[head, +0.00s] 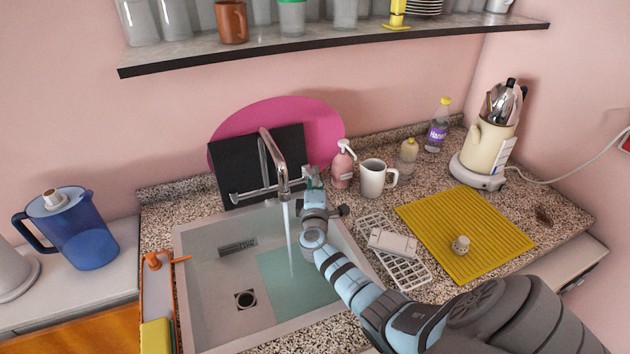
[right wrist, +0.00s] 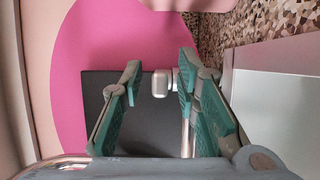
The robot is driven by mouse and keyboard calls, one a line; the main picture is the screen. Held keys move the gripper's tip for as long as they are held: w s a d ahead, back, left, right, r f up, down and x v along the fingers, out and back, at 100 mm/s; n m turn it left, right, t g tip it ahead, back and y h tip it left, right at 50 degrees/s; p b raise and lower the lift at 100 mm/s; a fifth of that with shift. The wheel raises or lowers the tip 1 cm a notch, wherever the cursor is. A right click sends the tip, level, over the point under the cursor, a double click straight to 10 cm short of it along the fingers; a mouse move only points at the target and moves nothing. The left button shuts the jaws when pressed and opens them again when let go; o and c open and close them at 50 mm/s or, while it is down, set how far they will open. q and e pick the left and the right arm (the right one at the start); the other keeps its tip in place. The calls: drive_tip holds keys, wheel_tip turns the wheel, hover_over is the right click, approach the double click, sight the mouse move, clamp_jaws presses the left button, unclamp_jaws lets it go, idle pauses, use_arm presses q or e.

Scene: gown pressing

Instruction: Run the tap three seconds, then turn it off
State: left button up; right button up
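The chrome tap (head: 272,155) stands behind the sink (head: 205,290), in front of a black board. A stream of water (head: 289,240) runs from its spout into the basin. My right gripper (head: 312,174) is at the right end of the tap's crossbar, mostly hiding the handle there. In the right wrist view, my right gripper (right wrist: 160,68) is open, with green fingers on either side of a silver tap knob (right wrist: 160,83). The knob's stem reaches toward the right finger; I cannot tell whether they touch. My left gripper is not in view.
A pink soap bottle (head: 342,168) and a white mug (head: 374,179) stand just right of my gripper. A white rack (head: 408,268) and a yellow mat (head: 480,215) lie on the right counter. A blue jug (head: 85,235) is at left. A shelf (head: 330,43) hangs above.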

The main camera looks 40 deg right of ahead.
drive_tip(key=v, duration=1.2)
